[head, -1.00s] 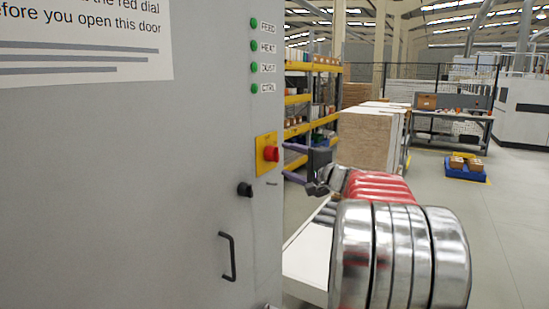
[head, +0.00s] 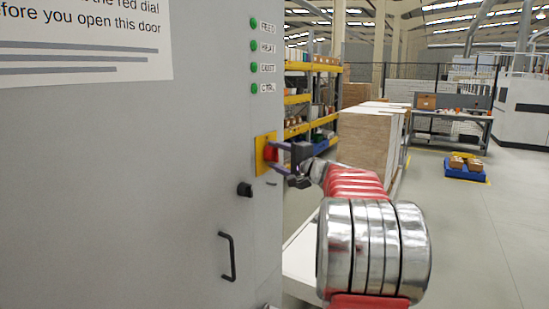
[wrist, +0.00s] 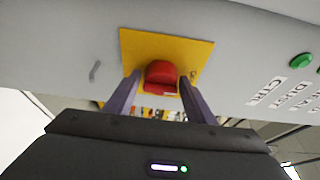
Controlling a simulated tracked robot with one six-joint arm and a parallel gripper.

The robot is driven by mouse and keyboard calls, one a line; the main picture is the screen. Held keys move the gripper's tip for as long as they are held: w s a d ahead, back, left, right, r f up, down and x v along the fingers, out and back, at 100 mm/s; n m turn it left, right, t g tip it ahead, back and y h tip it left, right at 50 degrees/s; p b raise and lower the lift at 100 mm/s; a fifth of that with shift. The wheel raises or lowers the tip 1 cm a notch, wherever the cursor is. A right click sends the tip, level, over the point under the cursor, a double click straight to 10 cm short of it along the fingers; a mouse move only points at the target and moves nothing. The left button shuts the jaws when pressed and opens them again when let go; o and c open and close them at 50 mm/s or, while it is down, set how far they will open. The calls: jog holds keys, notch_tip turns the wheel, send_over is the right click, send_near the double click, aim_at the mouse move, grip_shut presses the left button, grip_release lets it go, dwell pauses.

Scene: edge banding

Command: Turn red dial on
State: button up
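The red dial (head: 270,152) sits on a yellow plate (head: 260,160) near the right edge of the grey cabinet front. In the wrist view the red dial (wrist: 161,76) lies between the tips of my gripper's two purple fingers, in front of the yellow plate (wrist: 200,50). My gripper (head: 279,157) points at the plate, with one finger on each side of the dial. In the wrist view my gripper (wrist: 157,92) is open, with a small gap showing between the fingers and the dial. Contact with the dial cannot be made out.
The cabinet has a black knob (head: 245,189), a black door handle (head: 228,256) and a column of green lamps (head: 254,55) above the plate. A stack of boards (head: 365,140) and yellow shelving (head: 298,97) stand behind.

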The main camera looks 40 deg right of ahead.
jog(key=c, duration=0.7)
jog(key=shift+a, duration=0.4)
jog(key=shift+c, duration=0.3)
jog(key=shift+d, duration=0.4)
